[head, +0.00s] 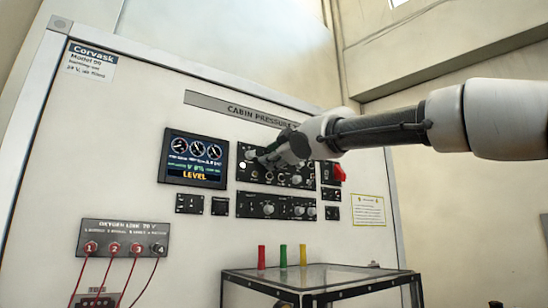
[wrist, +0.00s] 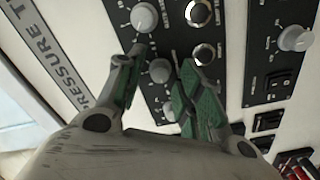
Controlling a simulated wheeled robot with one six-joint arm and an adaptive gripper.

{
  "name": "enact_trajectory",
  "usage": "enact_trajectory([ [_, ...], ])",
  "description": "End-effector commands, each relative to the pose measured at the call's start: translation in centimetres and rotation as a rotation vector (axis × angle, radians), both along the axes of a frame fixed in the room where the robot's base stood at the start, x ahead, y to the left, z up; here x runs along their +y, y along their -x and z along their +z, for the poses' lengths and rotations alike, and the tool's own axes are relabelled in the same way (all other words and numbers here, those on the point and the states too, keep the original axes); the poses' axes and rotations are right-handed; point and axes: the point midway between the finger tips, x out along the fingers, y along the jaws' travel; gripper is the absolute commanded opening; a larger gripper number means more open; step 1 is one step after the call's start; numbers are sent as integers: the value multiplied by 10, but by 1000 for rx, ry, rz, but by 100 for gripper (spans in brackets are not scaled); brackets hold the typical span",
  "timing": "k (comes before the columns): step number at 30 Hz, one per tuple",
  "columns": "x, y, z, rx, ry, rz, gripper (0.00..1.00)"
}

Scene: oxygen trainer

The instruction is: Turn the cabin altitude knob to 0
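The upper black control panel (head: 262,176) is on the white trainer wall and carries several grey knobs; their labels are too small to read, so I cannot tell which is the cabin altitude knob. My gripper (head: 264,156) is at the upper left part of this panel and hides some of it. In the wrist view my gripper (wrist: 157,78) is open, with a grey knob (wrist: 160,70) between its green-padded fingertips. I cannot tell whether the pads touch it. Another knob (wrist: 144,17) is beyond the fingertips, and one nearer the palm is partly hidden.
A display reading LEVEL (head: 196,158) is left of the panel. A lower knob panel (head: 275,206) is below. A red switch cover (head: 338,172) is on the right. A clear-topped table (head: 320,280) with red, green and yellow cylinders stands in front. Another knob (wrist: 295,38) sits on the neighbouring panel.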

Motion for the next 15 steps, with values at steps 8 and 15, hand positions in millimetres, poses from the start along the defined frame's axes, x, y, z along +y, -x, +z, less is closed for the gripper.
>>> enact_trajectory([
  [8,-1,1,0,0,0,-1,39],
  [15,-18,28,0,-2,-1,0,39],
])
